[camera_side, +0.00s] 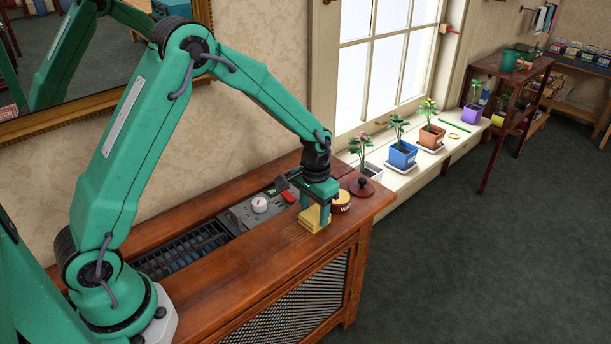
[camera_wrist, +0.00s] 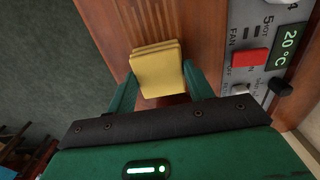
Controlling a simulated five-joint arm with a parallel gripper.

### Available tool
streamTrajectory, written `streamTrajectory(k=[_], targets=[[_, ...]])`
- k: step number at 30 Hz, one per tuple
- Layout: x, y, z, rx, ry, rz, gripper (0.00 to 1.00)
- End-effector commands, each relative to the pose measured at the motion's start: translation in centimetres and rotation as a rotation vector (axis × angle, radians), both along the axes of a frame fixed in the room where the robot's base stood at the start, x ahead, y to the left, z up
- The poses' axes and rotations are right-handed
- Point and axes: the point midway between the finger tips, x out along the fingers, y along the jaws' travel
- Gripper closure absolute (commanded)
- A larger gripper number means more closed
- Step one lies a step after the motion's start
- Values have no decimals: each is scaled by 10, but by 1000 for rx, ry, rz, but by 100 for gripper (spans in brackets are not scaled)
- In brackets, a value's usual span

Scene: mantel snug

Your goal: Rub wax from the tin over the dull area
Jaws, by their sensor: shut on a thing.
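My gripper (camera_side: 318,207) is shut on a folded yellow cloth (camera_side: 312,220), low over the wooden top near its front edge. In the wrist view the cloth (camera_wrist: 157,68) sits between the two green fingers (camera_wrist: 160,88). I cannot tell whether the cloth touches the wood. The wax tin (camera_side: 341,203), round and yellowish with a dark label, stands just right of the gripper and is partly hidden by it. A dark red round lid with a knob (camera_side: 361,187) lies behind the tin. A slightly paler patch of wood (camera_side: 292,234) shows left of the cloth, perhaps the dull area.
A grey control panel (camera_side: 258,207) with a dial, red switch and display is set into the wooden top (camera_side: 235,268), beside a dark grille (camera_side: 185,252). Potted plants (camera_side: 402,154) stand on the window sill behind. The front left of the top is clear.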

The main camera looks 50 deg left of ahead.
Motion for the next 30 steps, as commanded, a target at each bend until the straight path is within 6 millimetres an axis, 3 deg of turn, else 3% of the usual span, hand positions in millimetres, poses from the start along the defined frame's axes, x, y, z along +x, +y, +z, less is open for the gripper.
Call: streamTrajectory(k=[30], targets=[[-87,0,0,0,4,0,66]])
